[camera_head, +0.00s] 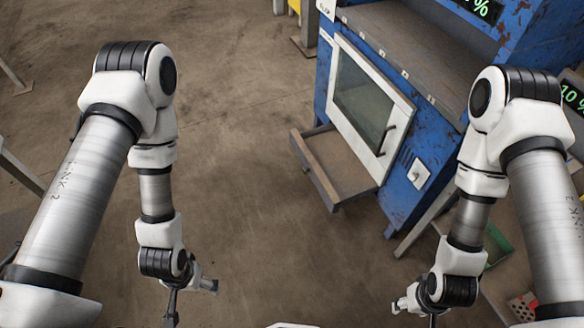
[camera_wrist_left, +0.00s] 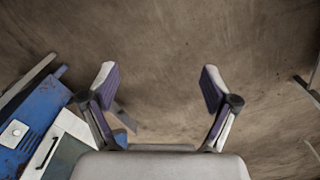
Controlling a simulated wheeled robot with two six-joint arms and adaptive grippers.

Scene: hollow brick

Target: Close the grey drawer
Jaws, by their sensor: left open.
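The grey drawer (camera_head: 314,171) juts out from the lower part of the blue cabinet (camera_head: 403,195), below its white-framed window door, in the head view. It stands open and its inside looks empty. My left gripper (camera_wrist_left: 158,80) is open and empty, with its two fingers spread over bare floor in the left wrist view. In the head view it is at the bottom, left of the drawer and apart from it. My right wrist is at the lower right of the head view, also apart from the drawer; its gripper (camera_head: 412,306) shows too little to read its fingers.
The white-framed door (camera_head: 370,105) with a dark handle is shut above the drawer; it also shows at the lower left of the left wrist view (camera_wrist_left: 62,140). A green object (camera_head: 497,243) lies behind my right arm. The brown floor (camera_head: 240,130) left of the cabinet is clear.

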